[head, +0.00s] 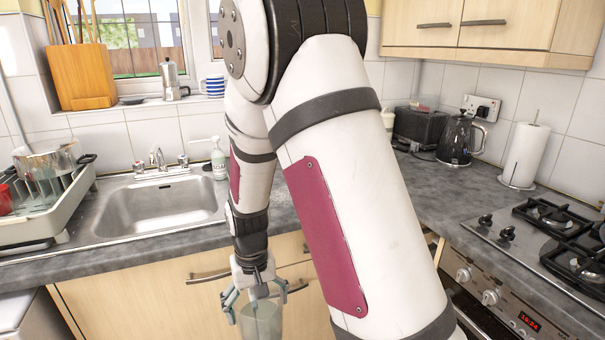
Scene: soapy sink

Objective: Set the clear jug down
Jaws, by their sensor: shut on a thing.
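The clear jug (262,322) is a see-through, slightly greenish vessel at the bottom middle of the head view. Its lower part is cut off by the picture's edge. My gripper (257,300) points down and is shut on the jug near its top. The jug hangs in front of the wooden cabinet doors, lower in the picture than the worktop edge. I cannot see anything under it.
The metal sink (160,206) is at left, with a dish rack (45,208) beside it. A soap bottle (219,160) stands behind. A kettle (457,140), paper roll (524,155) and gas hob (560,232) are at right. The grey worktop (450,190) has bare room before the kettle.

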